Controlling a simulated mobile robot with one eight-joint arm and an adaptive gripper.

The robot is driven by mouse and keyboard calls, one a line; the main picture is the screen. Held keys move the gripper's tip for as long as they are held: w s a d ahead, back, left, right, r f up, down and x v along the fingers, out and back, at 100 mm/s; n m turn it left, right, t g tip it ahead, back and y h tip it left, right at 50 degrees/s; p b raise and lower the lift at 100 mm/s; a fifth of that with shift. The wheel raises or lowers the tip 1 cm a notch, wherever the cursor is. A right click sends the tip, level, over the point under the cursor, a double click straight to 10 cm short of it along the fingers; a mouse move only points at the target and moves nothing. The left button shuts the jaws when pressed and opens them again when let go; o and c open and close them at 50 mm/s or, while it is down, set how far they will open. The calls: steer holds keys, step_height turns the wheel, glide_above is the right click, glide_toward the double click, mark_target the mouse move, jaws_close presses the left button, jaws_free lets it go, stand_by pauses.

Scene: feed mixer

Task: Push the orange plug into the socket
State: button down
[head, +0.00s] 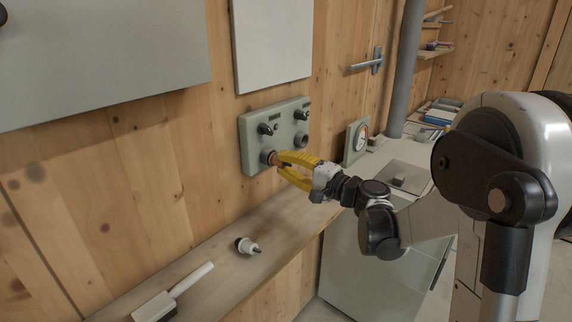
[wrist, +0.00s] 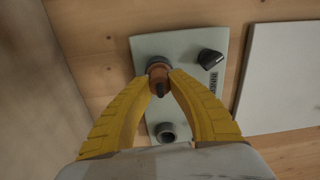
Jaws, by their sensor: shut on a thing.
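A pale green-grey panel (head: 247,130) is fixed to the wooden wall, with black knobs and two grey round sockets. My yellow gripper (head: 277,160) is at the lower left socket (head: 265,155). In the wrist view my gripper (wrist: 164,80) is shut on the orange plug (wrist: 158,75), which points at the upper socket (wrist: 157,62) there. The plug's front end is at the socket's mouth; how deep it sits I cannot tell. The other socket (head: 301,140) is empty, and it also shows in the wrist view (wrist: 167,132).
A black and white plug-like piece (head: 247,246) and a white-handled brush (head: 160,305) lie on the wooden shelf (head: 205,262) below. A gauge (head: 357,140) stands right of the panel. A door handle (head: 366,62) and grey pipe (head: 404,70) are farther right.

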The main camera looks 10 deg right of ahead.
steer(key=shift+a, duration=0.1)
steer(key=c, duration=1.2)
jaws_free()
steer(key=shift+w, duration=0.1)
steer(key=shift+c, duration=0.2)
steer(key=v, duration=1.2)
